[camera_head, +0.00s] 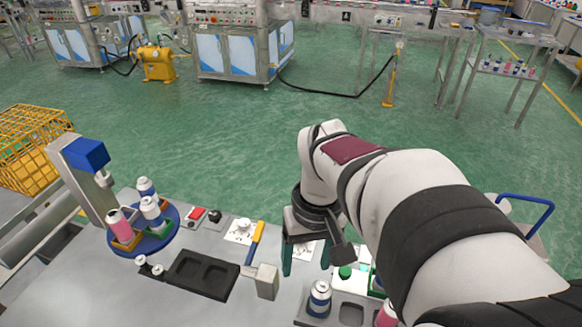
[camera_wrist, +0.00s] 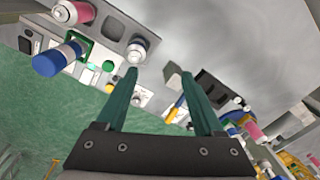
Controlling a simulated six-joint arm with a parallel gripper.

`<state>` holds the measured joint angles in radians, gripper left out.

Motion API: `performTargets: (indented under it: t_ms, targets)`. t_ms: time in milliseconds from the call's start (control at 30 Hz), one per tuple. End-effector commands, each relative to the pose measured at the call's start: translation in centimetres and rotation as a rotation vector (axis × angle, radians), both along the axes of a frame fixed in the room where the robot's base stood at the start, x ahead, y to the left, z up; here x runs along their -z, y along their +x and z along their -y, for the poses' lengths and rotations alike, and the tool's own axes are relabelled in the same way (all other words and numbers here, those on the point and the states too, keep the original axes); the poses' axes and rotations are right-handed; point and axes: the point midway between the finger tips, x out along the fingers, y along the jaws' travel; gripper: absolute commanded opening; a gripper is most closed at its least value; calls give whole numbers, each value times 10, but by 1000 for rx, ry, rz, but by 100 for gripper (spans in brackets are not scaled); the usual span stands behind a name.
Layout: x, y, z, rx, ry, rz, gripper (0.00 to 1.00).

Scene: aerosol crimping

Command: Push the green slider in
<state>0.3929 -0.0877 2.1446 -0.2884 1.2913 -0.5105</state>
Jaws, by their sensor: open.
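My gripper (camera_head: 306,265) points down over the bench, its two teal fingers apart with nothing between them; the fingers also show in the wrist view (camera_wrist: 152,72). I cannot tell for certain which green part is the slider. My gripper is apart from both.
A press with a blue head (camera_head: 88,155) stands behind the turntable. The front bench is bare.

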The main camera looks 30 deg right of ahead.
Motion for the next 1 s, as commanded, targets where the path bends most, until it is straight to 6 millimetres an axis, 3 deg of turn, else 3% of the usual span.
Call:
performTargets:
  t_ms: [33,100,233,467,800,1000]
  targets:
    - [8,16,41,-28,-16,-5,69]
    - [18,29,90,-91,-41,-7,69]
    - [30,34,136,-155,-63,-11,69]
    - [42,35,138,-166,-64,-11,69]
    - [139,33,137,-164,-60,-15,69]
    - [177,34,137,-164,-63,-12,69]
